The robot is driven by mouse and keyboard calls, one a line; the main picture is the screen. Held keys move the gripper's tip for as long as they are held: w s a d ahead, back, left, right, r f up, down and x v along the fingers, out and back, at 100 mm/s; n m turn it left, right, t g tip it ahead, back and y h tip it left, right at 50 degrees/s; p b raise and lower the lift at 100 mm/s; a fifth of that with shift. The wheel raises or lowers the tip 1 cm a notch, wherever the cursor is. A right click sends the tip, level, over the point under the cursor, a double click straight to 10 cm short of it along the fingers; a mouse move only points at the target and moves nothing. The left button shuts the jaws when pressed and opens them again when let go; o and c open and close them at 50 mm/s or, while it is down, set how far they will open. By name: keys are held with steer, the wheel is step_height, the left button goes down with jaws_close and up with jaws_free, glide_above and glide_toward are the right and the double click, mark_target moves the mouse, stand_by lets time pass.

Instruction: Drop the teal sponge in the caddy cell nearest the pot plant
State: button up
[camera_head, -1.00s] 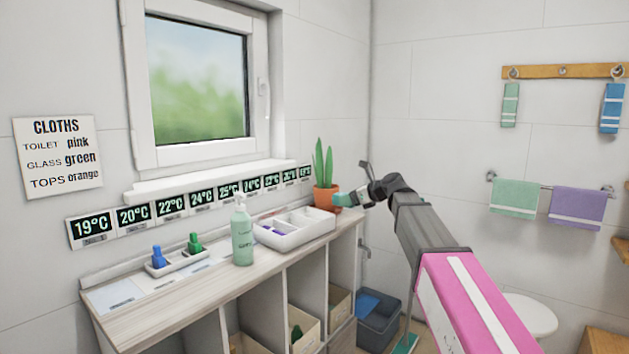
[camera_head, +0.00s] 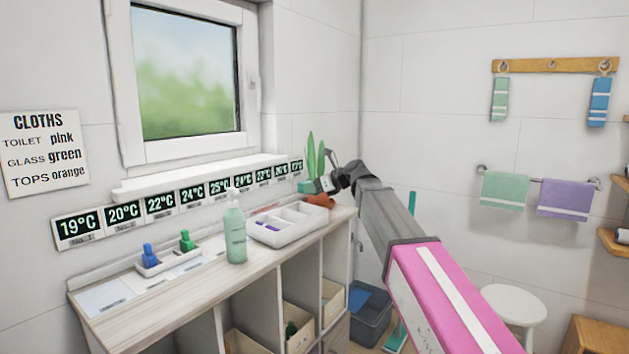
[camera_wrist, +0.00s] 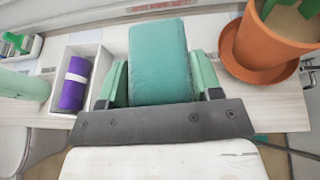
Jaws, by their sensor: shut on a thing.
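The teal sponge (camera_wrist: 158,55) is held between the pale green fingers of my gripper (camera_wrist: 160,84) in the wrist view. In the head view the sponge (camera_head: 306,187) shows at the end of my arm, above the caddy's far end. The white caddy (camera_head: 290,236) stands on the counter with divided cells; a purple roll (camera_wrist: 74,84) lies in its left cell. The sponge hides much of the caddy in the wrist view. The pot plant (camera_head: 319,202) is at the counter's far right end, partly hidden by my gripper; its terracotta pot (camera_wrist: 270,45) is right of the sponge in the wrist view.
A pale green pump bottle (camera_head: 235,234) stands left of the caddy. A small white holder (camera_head: 168,262) with blue and green bottles is farther left. Temperature signs (camera_head: 122,214) line the wall behind. A bin (camera_head: 369,322) stands on the floor right of the counter.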

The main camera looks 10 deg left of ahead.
steer(key=shift+f, duration=0.9)
steer(key=o, duration=1)
steer(key=v, duration=1.1)
